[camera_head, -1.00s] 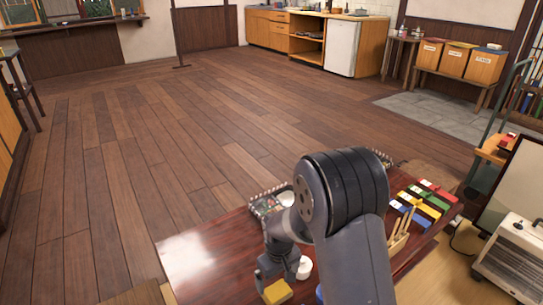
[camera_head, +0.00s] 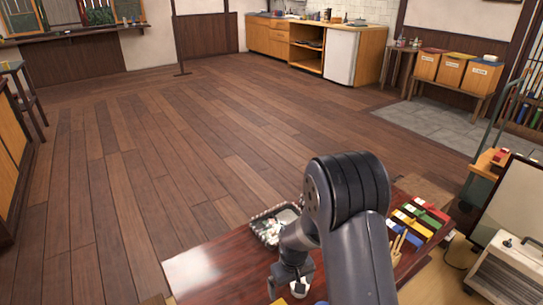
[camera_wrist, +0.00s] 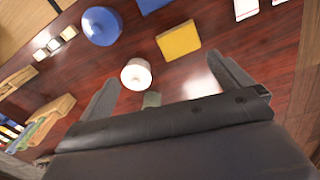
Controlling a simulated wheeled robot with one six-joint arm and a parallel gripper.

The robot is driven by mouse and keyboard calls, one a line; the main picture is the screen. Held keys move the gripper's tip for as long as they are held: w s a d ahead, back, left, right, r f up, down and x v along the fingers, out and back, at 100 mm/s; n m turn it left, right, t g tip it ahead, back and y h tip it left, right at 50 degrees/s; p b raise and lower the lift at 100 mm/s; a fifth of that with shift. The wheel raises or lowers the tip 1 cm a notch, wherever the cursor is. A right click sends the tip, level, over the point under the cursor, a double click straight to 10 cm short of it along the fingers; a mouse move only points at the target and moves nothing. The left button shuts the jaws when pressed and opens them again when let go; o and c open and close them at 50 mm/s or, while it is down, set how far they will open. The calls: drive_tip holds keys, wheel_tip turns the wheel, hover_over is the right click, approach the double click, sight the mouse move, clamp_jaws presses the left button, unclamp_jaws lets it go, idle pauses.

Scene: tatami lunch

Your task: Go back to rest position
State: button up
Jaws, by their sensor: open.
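My gripper (camera_wrist: 168,92) is open in the wrist view, its two fingers wide apart with nothing held between them. It hangs above the dark red table. A white round lidded thing (camera_wrist: 136,74) stands on the table just beyond the fingertips, apart from them. It also shows in the head view (camera_head: 300,287), below my arm. In the head view my arm bends over the table, and the fingers themselves are hardly visible there.
The glossy table (camera_head: 205,268) also bears a tray (camera_head: 262,231) with small things and several coloured blocks (camera_head: 420,220). A yellow block (camera_wrist: 178,40) and a blue round thing (camera_wrist: 101,26) lie near the gripper. A white heater (camera_head: 512,265) stands at right. The wooden floor (camera_head: 140,160) beyond is open.

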drive_tip(key=s+d+r+m+p, duration=0.1)
drive_tip(key=d+r+m+p, duration=0.1)
drive_tip(key=d+r+p, duration=0.2)
drive_tip(key=s+d+r+m+p, duration=0.2)
drive_tip(key=d+r+p, duration=0.3)
drive_tip(key=p, duration=1.5)
drive_tip(key=shift+s+d+r+m, duration=0.25)
drive_tip(key=shift+r+m, duration=0.25)
drive_tip(key=shift+r, duration=1.9)
drive_tip(key=shift+d, duration=0.1)
